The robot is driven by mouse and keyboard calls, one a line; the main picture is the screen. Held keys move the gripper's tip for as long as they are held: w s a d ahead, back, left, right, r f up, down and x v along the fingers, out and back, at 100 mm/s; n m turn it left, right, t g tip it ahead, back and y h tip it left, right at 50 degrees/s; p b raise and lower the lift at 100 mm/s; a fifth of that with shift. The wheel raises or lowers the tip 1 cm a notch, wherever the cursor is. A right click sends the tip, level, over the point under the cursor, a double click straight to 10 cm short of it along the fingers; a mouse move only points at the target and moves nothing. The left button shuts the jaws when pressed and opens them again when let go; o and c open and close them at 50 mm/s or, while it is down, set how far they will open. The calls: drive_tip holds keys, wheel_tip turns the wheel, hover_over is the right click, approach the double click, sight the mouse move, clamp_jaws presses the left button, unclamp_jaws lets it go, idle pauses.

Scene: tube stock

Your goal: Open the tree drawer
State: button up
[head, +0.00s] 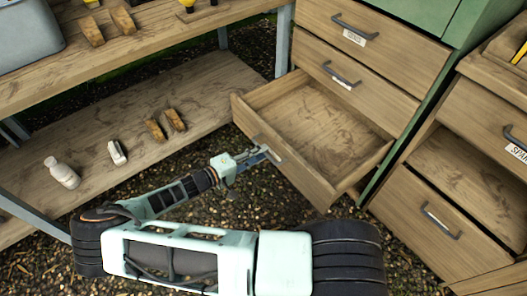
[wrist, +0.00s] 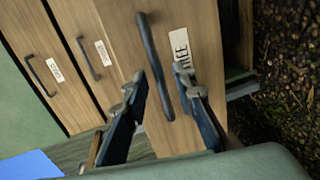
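The tree drawer (head: 327,128) is the bottom drawer of the wooden cabinet on the right in the head view. It stands pulled well out, and its inside looks empty. In the wrist view its front (wrist: 202,30) carries a white label (wrist: 181,48) reading "TREE", partly hidden by a finger. Its dark bar handle (wrist: 153,60) runs between my two fingers. My gripper (head: 258,156) is at the drawer front, and its fingers (wrist: 162,92) are apart on either side of the handle. I cannot tell whether either finger touches it.
Two shut drawers (head: 368,42) sit above the tree drawer. A second wooden cabinet (head: 425,218) stands close on the right. A shelf table (head: 215,85) on the left holds a white bottle (head: 62,172) and small blocks. Gravel floor lies below the drawer.

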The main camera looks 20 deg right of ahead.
drive_tip(key=v, duration=1)
drive_tip(key=shift+r, duration=0.1)
